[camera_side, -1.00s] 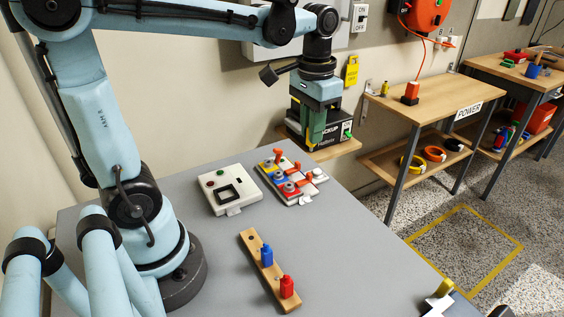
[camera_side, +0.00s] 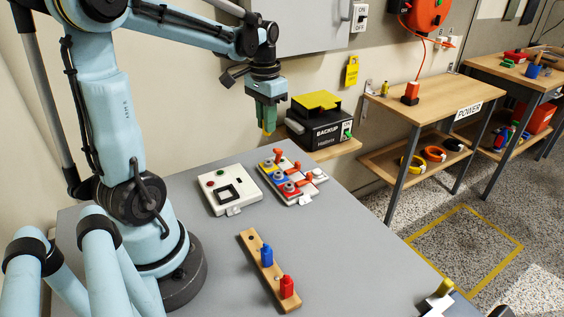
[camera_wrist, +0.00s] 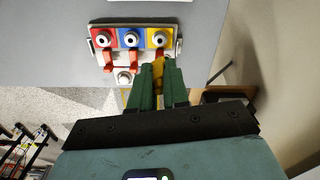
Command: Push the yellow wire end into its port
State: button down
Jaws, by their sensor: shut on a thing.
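My gripper (camera_side: 267,130) is shut on the yellow wire end (camera_side: 268,133) and holds it in the air above and beyond the port panel. The white port panel (camera_side: 318,175) has a red, a blue and a yellow port, with orange levers beside them. In the wrist view the yellow port (camera_wrist: 158,39) is at the right of the row, ahead of my green fingers (camera_wrist: 157,88). The yellow wire end (camera_wrist: 158,70) shows between the fingers, apart from the port. Most of it is hidden by the fingers.
A wooden rack (camera_side: 256,253) on the grey table holds a blue piece (camera_side: 266,256) and a red piece (camera_side: 287,287). A white box with a dark square (camera_side: 217,205) lies left of the panel. A black backup box (camera_side: 320,130) stands on a wall shelf behind.

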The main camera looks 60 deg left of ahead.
jog(key=shift+f, duration=2.85)
jog(key=shift+f, duration=1.15)
jog(key=c, duration=1)
grip_release()
jog(key=shift+c, duration=0.2)
notch_tip(320, 180, up, 12)
jog(key=shift+r, duration=0.1)
jog(key=s+d+f+m+t, duration=0.2)
jog(key=d+t, duration=0.5)
jog(key=d, duration=1)
jog(key=shift+d+f, duration=0.4)
jog(key=shift+f, duration=0.2)
